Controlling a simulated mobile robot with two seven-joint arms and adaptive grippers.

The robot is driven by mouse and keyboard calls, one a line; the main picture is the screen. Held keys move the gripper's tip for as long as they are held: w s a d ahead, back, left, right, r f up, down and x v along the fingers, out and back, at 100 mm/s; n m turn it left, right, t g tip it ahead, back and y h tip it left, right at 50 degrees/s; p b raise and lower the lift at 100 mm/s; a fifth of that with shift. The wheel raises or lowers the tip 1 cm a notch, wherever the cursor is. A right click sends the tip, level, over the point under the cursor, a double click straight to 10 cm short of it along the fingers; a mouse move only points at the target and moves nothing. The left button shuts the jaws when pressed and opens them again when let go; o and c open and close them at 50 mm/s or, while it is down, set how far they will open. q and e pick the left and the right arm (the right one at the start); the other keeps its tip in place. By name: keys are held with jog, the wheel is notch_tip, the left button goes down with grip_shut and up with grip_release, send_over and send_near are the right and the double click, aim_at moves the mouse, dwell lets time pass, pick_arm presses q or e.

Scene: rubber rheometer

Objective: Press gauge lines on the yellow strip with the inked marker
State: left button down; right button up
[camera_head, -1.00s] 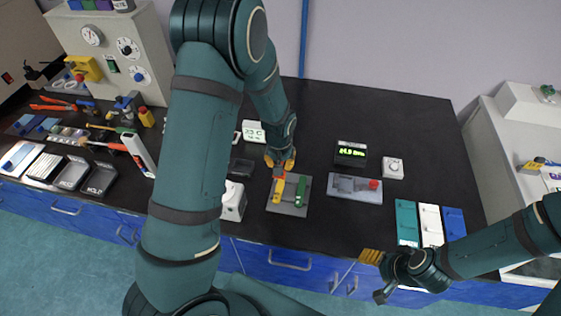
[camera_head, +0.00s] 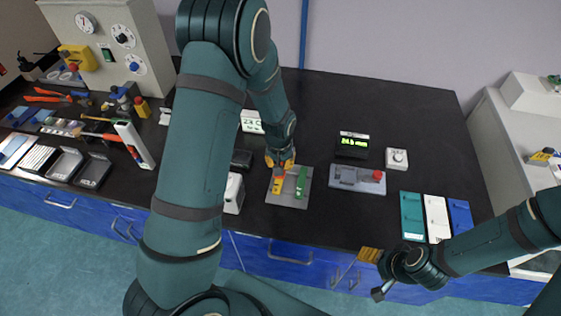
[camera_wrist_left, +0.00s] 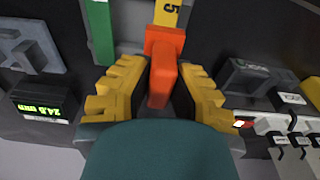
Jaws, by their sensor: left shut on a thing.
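The yellow strip (camera_head: 277,186) lies on a grey plate (camera_head: 288,201) beside a green strip (camera_head: 301,182). In the left wrist view the yellow strip (camera_wrist_left: 168,12) carries a black "5". My left gripper (camera_head: 280,161) is at the far end of the yellow strip. In the left wrist view my left gripper (camera_wrist_left: 160,85) is shut on an orange marker (camera_wrist_left: 164,60), with a finger on each side. The marker's front end overlaps the strip's near end in that view; I cannot tell whether they touch. My right gripper (camera_head: 371,256) hangs at the bench's front edge, away from the strip.
A grey fixture with a red knob (camera_head: 357,179) and a lit display (camera_head: 352,145) stand right of the plate. A white device (camera_head: 234,194) stands close on its left. Teal, white and blue panels (camera_head: 436,218) lie at the right. Bare bench lies in front of the plate.

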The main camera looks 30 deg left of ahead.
pick_arm(q)
jog(key=shift+f+b, duration=0.55)
jog(key=shift+f, duration=0.05)
dwell(1.9)
jog(key=shift+r+p, duration=2.5)
jog(key=shift+r, duration=1.05)
